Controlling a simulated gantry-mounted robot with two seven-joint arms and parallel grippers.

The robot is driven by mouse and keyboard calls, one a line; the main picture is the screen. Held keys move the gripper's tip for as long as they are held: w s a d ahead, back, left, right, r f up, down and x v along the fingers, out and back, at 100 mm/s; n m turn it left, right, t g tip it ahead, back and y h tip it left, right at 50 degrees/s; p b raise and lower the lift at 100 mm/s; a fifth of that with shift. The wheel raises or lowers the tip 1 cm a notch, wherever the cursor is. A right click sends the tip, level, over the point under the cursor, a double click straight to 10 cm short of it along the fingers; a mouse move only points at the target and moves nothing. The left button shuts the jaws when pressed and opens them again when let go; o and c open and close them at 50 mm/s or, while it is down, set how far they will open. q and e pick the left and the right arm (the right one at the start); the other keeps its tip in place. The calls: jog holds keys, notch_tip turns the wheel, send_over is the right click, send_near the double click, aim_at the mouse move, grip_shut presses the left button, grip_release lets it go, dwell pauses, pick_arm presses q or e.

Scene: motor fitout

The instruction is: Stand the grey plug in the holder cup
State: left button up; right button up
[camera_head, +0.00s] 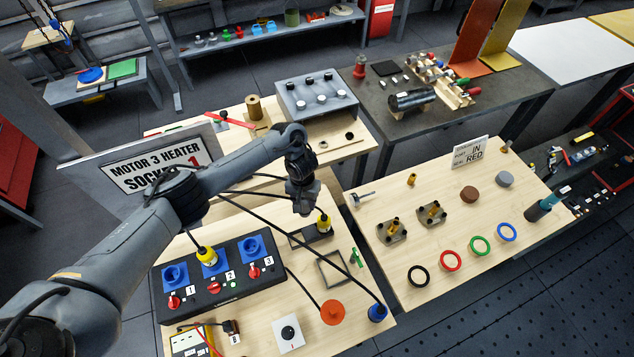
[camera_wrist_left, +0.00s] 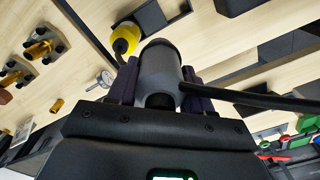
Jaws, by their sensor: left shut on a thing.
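My left gripper (camera_head: 303,204) hangs above the back part of the light wooden bench. It is shut on the grey plug (camera_wrist_left: 161,66), which sits between its two fingers in the left wrist view, with a black cable running off to the right. In the head view the plug is mostly hidden by the gripper. Below and just beyond the gripper is a dark holder block (camera_head: 312,237) with a yellow plug (camera_head: 323,224) standing at its right end. The yellow plug also shows in the left wrist view (camera_wrist_left: 125,40). I cannot make out an empty holder cup clearly. My right gripper is out of view.
A dark panel (camera_head: 238,285) with blue sockets and red knobs lies left of the gripper; another yellow plug (camera_head: 207,256) is at its middle socket. A square frame (camera_head: 331,270), an orange disc (camera_head: 332,312) and a blue plug (camera_head: 377,312) lie nearer. Black cables cross the bench.

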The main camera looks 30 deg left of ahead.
pick_arm(q)
jog(key=s+f+p, duration=0.1)
jog(key=s+f, duration=0.3)
jog(key=s, duration=0.1)
jog(key=shift+s+a, duration=0.15)
jog(key=shift+s, duration=0.15)
jog(key=shift+r, duration=0.15)
jog(key=shift+f+b, duration=1.15)
jog(key=shift+f, duration=1.8)
jog(key=shift+p, duration=0.4)
